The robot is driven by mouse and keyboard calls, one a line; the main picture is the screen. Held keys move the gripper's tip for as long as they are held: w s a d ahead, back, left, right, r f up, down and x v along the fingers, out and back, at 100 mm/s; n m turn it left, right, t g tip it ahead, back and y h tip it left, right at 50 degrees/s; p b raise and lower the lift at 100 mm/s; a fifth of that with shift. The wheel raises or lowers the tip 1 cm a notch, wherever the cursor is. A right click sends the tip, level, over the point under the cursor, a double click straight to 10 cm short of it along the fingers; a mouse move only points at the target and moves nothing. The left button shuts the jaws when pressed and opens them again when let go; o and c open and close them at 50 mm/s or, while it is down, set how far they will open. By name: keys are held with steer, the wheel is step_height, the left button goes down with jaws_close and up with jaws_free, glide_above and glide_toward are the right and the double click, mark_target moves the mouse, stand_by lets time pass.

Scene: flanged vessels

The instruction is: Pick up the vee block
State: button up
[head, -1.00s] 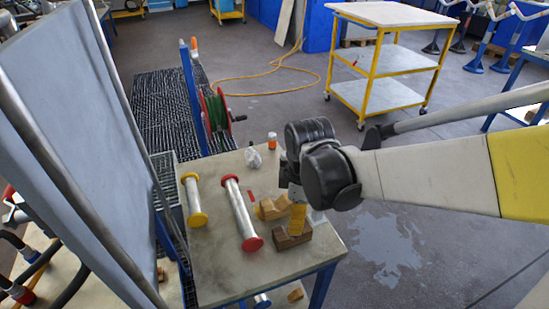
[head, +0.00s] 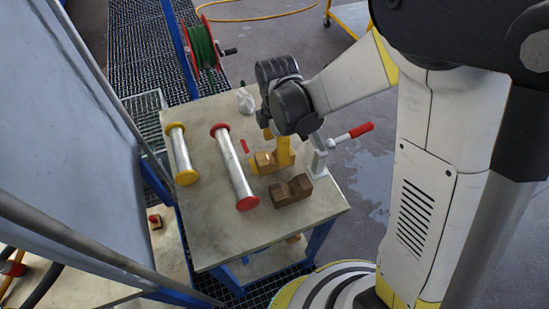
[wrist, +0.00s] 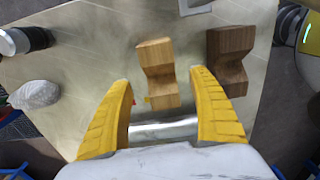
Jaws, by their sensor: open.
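Two notched, vee-shaped blocks lie on the table. The light wooden-coloured block (head: 264,163) is beside the red-ended pipe, and the dark brown block (head: 291,190) is nearer the table's front right. My gripper (head: 279,160) is open, with its yellow fingers pointing down at the light block and partly hiding it. In the wrist view the light block (wrist: 156,72) shows between and beyond the open fingertips (wrist: 161,82). The dark block (wrist: 230,58) is outside the right finger. I cannot tell whether the fingers touch the light block.
A red-flanged pipe (head: 234,168) and a yellow-flanged pipe (head: 181,153) lie left of the blocks. A red-handled clamp (head: 320,155) stands at the table's right edge. A crumpled white item (head: 245,101) is at the back. A grey panel (head: 60,150) rises on the left. The front of the table (head: 225,240) is clear.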

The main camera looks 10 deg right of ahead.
mark_target(275, 159)
steer(key=f+b, duration=0.1)
steer(key=f, duration=0.1)
steer(key=f+b, duration=0.1)
steer(key=f, duration=0.1)
steer(key=f+b, duration=0.1)
steer(key=f, duration=0.1)
steer(key=shift+s+a+f, duration=0.1)
steer(key=shift+a, duration=0.15)
steer(key=shift+c, duration=0.3)
steer(key=c, duration=1.3)
